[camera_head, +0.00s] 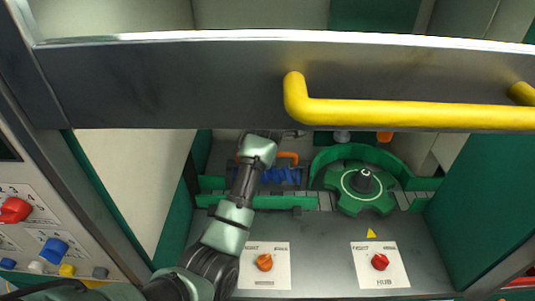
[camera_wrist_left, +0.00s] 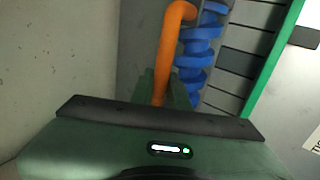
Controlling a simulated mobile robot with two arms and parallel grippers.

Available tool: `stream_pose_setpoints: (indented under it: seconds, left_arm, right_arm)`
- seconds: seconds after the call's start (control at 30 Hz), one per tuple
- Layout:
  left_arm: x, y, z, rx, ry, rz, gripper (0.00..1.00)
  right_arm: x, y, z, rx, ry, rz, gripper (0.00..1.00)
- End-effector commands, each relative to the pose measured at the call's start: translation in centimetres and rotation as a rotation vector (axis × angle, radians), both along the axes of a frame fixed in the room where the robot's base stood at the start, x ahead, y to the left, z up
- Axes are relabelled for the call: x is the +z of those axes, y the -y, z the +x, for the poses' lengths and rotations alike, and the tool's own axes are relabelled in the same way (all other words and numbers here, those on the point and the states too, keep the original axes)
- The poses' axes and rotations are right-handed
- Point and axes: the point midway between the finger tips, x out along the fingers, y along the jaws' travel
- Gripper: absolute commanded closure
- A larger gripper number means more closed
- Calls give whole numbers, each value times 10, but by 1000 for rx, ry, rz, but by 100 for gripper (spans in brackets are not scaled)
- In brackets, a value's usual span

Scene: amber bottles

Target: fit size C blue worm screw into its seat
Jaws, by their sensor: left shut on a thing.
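A blue worm screw (camera_head: 283,176) lies behind the grey slatted conveyor track, left of the green star wheel. It also shows in the left wrist view (camera_wrist_left: 198,48), at the upper middle. An orange bar handle (camera_wrist_left: 170,45) runs alongside it and shows just above the screw in the head view (camera_head: 289,155). My left gripper (camera_wrist_left: 164,88) is shut on the orange handle, one green finger on each side. Its fingertips are hidden by my wrist in the head view. I cannot tell whether the screw is fully seated, and no size mark shows. My right gripper is not in view.
The green star wheel (camera_head: 362,190) stands right of the screw inside a curved green guide. A green rail (camera_head: 275,202) runs in front. A raised frame with a yellow handle (camera_head: 410,113) spans above. An orange knob (camera_head: 264,262) and red knob (camera_head: 380,262) sit on the front deck.

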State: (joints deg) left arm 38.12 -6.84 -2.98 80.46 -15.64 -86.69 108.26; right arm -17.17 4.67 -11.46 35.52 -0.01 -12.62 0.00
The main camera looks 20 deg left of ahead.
Motion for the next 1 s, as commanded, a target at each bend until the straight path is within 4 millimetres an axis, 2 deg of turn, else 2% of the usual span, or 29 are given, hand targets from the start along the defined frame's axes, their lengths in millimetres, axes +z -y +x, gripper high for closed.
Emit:
stream_pose_setpoints:
  seconds: [0.73, 0.77, 0.83, 1.0]
  left_arm:
    - [-7, 0, 0, -1, 1, -1, 100]
    - [-7, 0, 0, -1, 0, -1, 78]
    - [-8, 0, 0, -1, 0, -1, 59]
    - [-8, 0, 0, -1, 0, -1, 59]
  right_arm:
    - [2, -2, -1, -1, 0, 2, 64]
    - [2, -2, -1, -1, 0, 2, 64]
    - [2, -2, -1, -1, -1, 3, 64]
    - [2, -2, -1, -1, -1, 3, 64]
